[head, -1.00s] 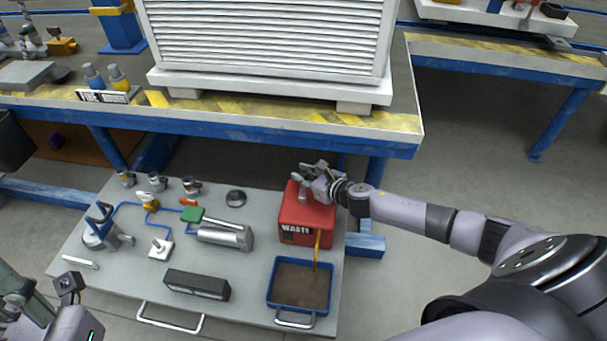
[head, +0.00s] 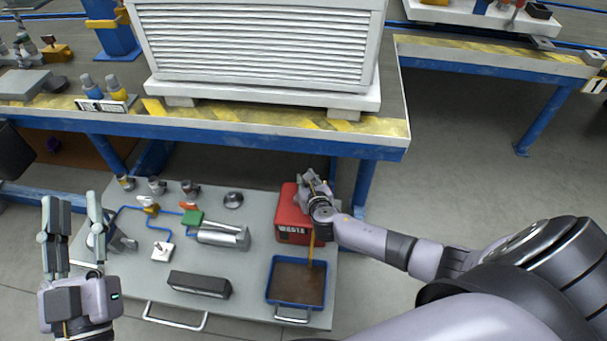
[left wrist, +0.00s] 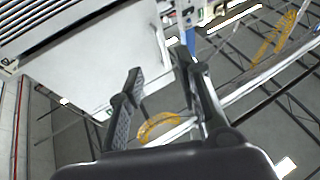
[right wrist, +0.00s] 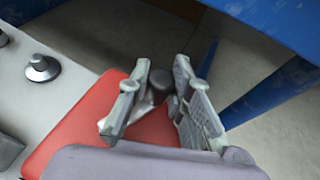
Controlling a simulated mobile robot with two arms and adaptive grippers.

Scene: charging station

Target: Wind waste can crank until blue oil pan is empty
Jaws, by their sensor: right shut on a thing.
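The red waste can (head: 290,214) stands at the right of the grey board on the floor. My right gripper (head: 309,182) is over its top, shut on the crank (right wrist: 160,88), which is mostly hidden between the fingers in the right wrist view. The blue oil pan (head: 295,305) sits in front of the can with brown oil (head: 297,283) covering its bottom; its depth is hard to tell. My left gripper (head: 73,212) is open and empty at the lower left, raised in front of the board.
A blue-framed workbench (head: 250,138) carrying a white louvred cabinet (head: 262,48) stands just behind the can. The floor at right is clear.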

